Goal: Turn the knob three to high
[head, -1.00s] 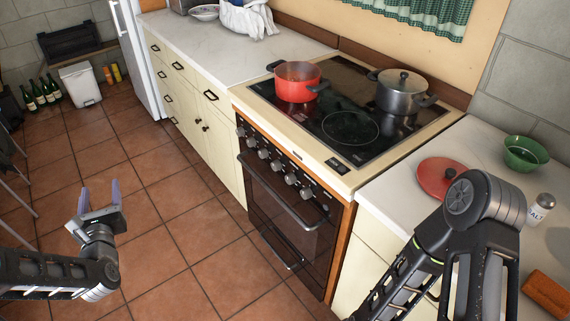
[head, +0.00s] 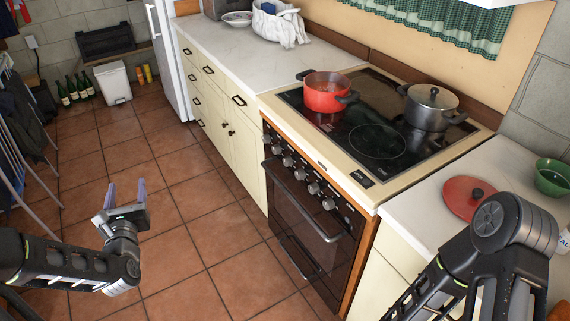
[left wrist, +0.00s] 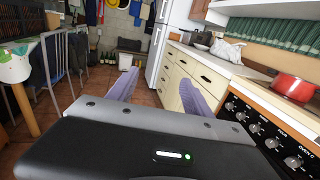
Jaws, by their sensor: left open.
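The stove (head: 310,235) has a row of several round silver knobs (head: 288,161) on its dark front panel, above the oven door. I cannot tell from the head view which one is knob three. The knobs also show at the right of the left wrist view (left wrist: 255,128), with labels too small to read surely, apart from an "OVEN" marking. My left gripper (head: 127,187) is open and empty, over the floor to the left of the stove and well apart from the knobs. My right arm is at the lower right; its gripper is out of view.
A red pot (head: 326,93) and a lidded grey pot (head: 431,108) stand on the cooktop. A red lid (head: 465,199) and a green bowl (head: 553,177) are on the right counter. The tiled floor (head: 190,220) before the stove is clear. A chair (head: 28,150) stands at left.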

